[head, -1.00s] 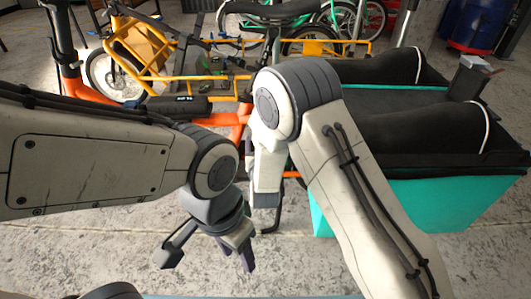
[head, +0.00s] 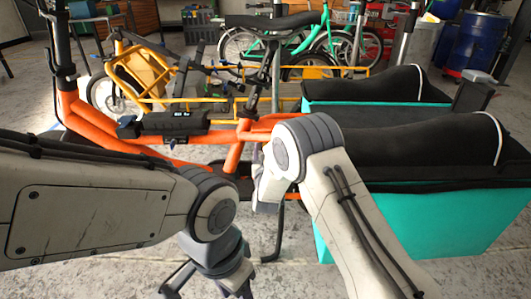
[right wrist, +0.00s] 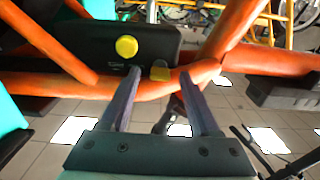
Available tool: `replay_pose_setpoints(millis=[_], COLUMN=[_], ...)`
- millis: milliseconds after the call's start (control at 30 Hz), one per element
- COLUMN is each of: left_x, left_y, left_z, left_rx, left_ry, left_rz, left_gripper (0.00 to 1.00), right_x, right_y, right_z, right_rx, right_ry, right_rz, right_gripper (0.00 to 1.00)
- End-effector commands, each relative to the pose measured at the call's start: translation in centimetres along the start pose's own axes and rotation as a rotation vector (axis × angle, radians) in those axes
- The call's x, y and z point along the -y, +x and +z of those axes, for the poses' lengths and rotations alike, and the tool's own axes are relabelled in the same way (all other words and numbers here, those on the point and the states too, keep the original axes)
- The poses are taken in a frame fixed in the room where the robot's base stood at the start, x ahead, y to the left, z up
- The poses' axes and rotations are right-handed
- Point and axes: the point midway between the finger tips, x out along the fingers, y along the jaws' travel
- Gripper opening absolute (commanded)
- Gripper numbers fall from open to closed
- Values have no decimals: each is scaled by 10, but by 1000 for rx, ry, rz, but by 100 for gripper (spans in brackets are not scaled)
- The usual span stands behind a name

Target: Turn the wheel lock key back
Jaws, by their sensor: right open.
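In the right wrist view a black lock housing (right wrist: 95,42) sits at the orange bike frame (right wrist: 240,35). It has a round yellow knob (right wrist: 126,46) on its face. A smaller yellow tab (right wrist: 160,73) shows just below it; I cannot tell which of these is the key. My right gripper (right wrist: 160,75) is open and empty, its two fingertips apart with the yellow tab in view between them. In the head view my right arm hides the lock. My left gripper (head: 212,285) is low at the bottom edge, fingers apart, away from the bike.
The orange bike (head: 210,140) has a black battery pack (head: 172,122) and a saddle (head: 275,20). A teal cargo box (head: 400,225) with black covers stands at right. A yellow cargo bike (head: 150,70) stands behind. Blue barrels (head: 482,40) are at back right.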

Motion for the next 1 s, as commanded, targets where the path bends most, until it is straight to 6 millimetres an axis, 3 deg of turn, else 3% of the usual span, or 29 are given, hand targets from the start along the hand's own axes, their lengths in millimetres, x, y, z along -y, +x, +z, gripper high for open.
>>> replay_pose_setpoints(millis=[300, 333, 400, 500, 1000], left_x=[0, 0, 0, 0, -1], left_y=[1, 1, 1, 1, -9], left_z=[0, 0, 0, 0, 0], left_rx=[0, 0, 0, 0, 0], left_ry=[0, 0, 0, 0, 0], left_rz=[0, 0, 0, 0, 0], left_gripper=[50, 50, 50, 50, 50], right_x=[0, 0, 0, 0, 0], right_y=[4, 4, 4, 4, 4], right_z=[0, 0, 0, 0, -2], right_rx=[1, 1, 1, 1, 1], right_ry=[-1, 0, 0, 0, -107], right_rz=[-1, -1, -1, -1, -1], right_gripper=[62, 59, 32, 0, 0])
